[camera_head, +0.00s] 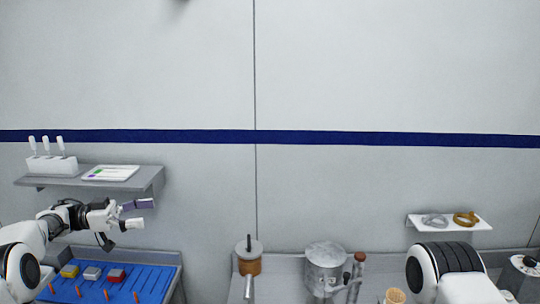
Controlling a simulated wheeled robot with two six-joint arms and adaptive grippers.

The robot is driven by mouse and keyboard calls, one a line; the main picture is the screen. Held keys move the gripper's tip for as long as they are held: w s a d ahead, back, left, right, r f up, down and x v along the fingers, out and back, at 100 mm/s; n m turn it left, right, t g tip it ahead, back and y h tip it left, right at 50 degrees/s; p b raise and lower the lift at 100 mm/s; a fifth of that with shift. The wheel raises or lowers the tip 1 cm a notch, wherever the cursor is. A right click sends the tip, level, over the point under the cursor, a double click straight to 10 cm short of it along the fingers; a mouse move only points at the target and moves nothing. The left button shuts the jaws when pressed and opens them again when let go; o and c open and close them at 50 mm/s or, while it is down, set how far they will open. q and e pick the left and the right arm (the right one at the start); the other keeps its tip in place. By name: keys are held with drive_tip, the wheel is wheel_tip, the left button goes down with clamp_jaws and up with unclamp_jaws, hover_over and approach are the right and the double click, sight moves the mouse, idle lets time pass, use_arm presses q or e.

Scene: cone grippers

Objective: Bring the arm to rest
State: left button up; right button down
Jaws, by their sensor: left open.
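My left arm comes in from the lower left. It is bent, with its forearm pointing right. My left gripper (146,213) is open, with its two fingers apart and nothing between them. It is in the air above the blue tray (150,270) and just below the grey wall shelf (150,177). Of my right arm, only a white and black part (440,268) shows at the bottom right. My right gripper is not in view.
The shelf holds a white rack (52,166) of pipettes and a white panel (111,173). The blue tray holds yellow, grey and red blocks. A brown-and-grey container (249,262) and a metal pot (325,265) stand at bottom centre. A small shelf (450,225) holds two coils.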

use_arm(q)
drive_tip(key=w+d+f+n+t+y, duration=0.1)
drive_tip(key=w+d+f+n+t, duration=0.1)
drive_tip(key=d+f+n+t, duration=0.4)
drive_tip(key=w+d+f+n+t+y, duration=0.1)
drive_tip(key=w+f+n+t+y, duration=0.1)
drive_tip(key=f+n+t, duration=0.35)
drive_tip(key=s+d+f+n+g+y, duration=0.15)
drive_tip(key=s+f+y, duration=0.3)
drive_tip(key=f, duration=0.55)
drive_tip(key=s+d+f+n+y, duration=0.1)
drive_tip(key=s+f+n+y, duration=0.3)
drive_tip(key=f, duration=0.5)
drive_tip(key=s+f+g+y, duration=0.25)
drive_tip(key=s+f, duration=0.25)
drive_tip(key=s, duration=0.5)
drive_tip(key=s+f+g+y, duration=0.2)
drive_tip(key=s+f+g, duration=0.25)
drive_tip(key=s, duration=0.55)
drive_tip(key=s+a+f+g+y+b, duration=0.2)
drive_tip(key=s+g, duration=0.4)
drive_tip(key=s, duration=1.5)
wheel_tip(320, 180, down, 12)
drive_tip(key=b, duration=1.2)
drive_tip(key=shift+w+a, duration=0.15)
drive_tip(key=shift+w, duration=0.2)
use_arm(e)
wheel_tip(320, 180, down, 14)
drive_tip(key=shift+w+d, duration=0.15)
drive_tip(key=shift+d, duration=0.15)
